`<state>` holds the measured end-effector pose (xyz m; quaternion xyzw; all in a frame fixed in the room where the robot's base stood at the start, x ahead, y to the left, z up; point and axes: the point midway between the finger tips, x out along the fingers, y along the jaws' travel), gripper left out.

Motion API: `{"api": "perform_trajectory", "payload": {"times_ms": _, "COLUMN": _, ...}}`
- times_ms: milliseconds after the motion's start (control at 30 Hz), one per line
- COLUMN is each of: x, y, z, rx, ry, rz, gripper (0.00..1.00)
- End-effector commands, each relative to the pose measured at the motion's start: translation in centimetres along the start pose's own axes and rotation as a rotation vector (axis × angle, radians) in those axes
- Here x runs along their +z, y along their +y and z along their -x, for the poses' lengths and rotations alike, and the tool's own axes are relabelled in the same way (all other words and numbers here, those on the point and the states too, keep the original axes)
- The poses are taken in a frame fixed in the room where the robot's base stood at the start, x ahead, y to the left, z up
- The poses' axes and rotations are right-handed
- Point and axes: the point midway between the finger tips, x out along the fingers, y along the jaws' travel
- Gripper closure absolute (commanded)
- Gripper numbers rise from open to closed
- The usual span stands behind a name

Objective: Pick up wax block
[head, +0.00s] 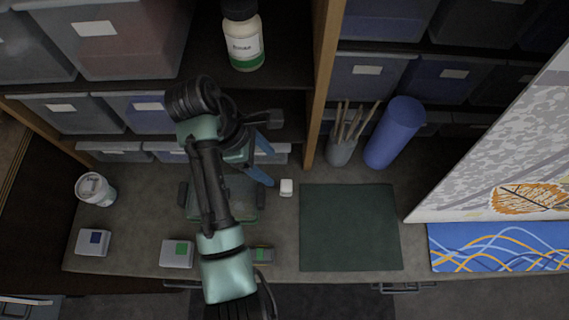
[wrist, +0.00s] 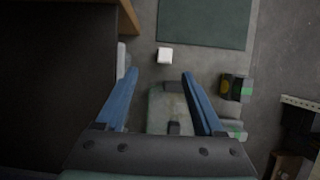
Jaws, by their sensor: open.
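The wax block appears to be the small white block (head: 286,187) on the grey worktop, just left of the dark green mat. It also shows in the wrist view (wrist: 164,55), a little beyond the fingertips and between their lines. My gripper (head: 271,168) has blue fingers spread apart with nothing between them. In the wrist view my gripper (wrist: 160,73) is open, its tips short of the block and apart from it. The height of the fingers above the worktop is hard to tell.
The green mat (head: 350,228) lies bare right of the block. A brush cup (head: 342,151) and a blue cylinder (head: 395,132) stand behind. A wooden shelf post (head: 322,80) rises at the back. A patterned panel (head: 500,150) leans at right.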

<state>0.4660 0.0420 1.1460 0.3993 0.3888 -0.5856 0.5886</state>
Motion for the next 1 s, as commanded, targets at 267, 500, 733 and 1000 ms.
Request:
{"api": "perform_trajectory", "payload": {"times_ms": 267, "x": -0.2, "y": -0.4, "z": -2.9, "rx": -0.017, "ry": -0.007, "rz": 0.012, "gripper": 0.30}}
{"api": "perform_trajectory", "payload": {"times_ms": 500, "x": -0.2, "y": -0.5, "z": -6.0, "rx": -0.016, "ry": -0.005, "rz": 0.012, "gripper": 0.30}}
{"api": "perform_trajectory", "payload": {"times_ms": 733, "x": 0.0, "y": -0.5, "z": -7.7, "rx": -0.014, "ry": -0.005, "rz": 0.013, "gripper": 0.30}}
{"api": "perform_trajectory", "payload": {"times_ms": 1000, "x": -0.7, "y": -1.1, "z": -10.9, "rx": -0.018, "ry": -0.006, "rz": 0.016, "gripper": 0.30}}
